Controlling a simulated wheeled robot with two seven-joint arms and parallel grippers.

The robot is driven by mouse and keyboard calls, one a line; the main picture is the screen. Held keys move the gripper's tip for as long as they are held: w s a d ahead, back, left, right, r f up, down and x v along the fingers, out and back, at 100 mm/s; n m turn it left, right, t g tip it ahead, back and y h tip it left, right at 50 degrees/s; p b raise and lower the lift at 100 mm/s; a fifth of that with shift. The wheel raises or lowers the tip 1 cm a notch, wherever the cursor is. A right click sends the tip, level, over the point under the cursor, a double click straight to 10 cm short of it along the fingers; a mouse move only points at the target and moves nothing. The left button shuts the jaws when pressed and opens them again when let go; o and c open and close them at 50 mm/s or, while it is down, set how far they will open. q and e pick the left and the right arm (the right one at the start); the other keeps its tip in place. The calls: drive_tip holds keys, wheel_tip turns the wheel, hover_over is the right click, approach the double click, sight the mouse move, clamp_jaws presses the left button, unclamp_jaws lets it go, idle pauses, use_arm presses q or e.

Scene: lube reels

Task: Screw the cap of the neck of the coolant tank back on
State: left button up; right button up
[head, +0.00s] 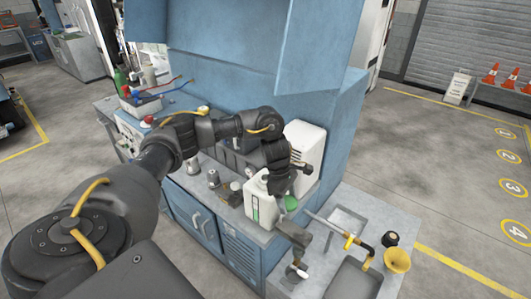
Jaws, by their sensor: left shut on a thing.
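A white tank (252,204) with a green strip down its front stands near the right front of the blue bench; I take it to be the coolant tank. My left gripper (290,192) reaches down beside its upper right side and partly covers it. A small green piece that looks like a cap (291,203) shows right under the fingertips, and the gripper appears shut on it. I cannot see the tank's neck clearly behind the gripper. My right gripper is not in view.
A white box (306,150) stands behind the gripper. A lower grey bench at right holds a yellow funnel (397,260), a black knob-like piece (390,239) and a yellow-banded pipe (345,236). Small metal containers (214,178) stand left of the tank.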

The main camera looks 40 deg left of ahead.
use_arm(q)
drive_tip(key=w+a+r+n, duration=0.1)
drive_tip(key=a+r+n, duration=0.1)
drive_tip(key=a+n, duration=0.1)
drive_tip(key=w+a+r+n+t+y+p, duration=0.1)
drive_tip(key=w+a+r+n, duration=0.1)
drive_tip(key=a, duration=0.4)
drive_tip(key=w+a+r+n+t+p, duration=0.1)
drive_tip(key=w+a+r+n, duration=0.1)
drive_tip(key=a+n, duration=0.2)
drive_tip(key=shift+w+a+r+n, duration=0.25)
drive_tip(key=shift+a+r+n, duration=0.05)
drive_tip(key=shift+a, duration=0.15)
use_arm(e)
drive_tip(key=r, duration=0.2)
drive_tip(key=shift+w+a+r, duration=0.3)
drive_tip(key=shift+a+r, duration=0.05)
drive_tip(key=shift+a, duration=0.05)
use_arm(q)
drive_tip(key=shift+y, duration=0.3)
drive_tip(key=shift+d+f+b, duration=0.1)
drive_tip(key=shift+f+b, duration=2)
drive_tip(key=shift+f, duration=0.8)
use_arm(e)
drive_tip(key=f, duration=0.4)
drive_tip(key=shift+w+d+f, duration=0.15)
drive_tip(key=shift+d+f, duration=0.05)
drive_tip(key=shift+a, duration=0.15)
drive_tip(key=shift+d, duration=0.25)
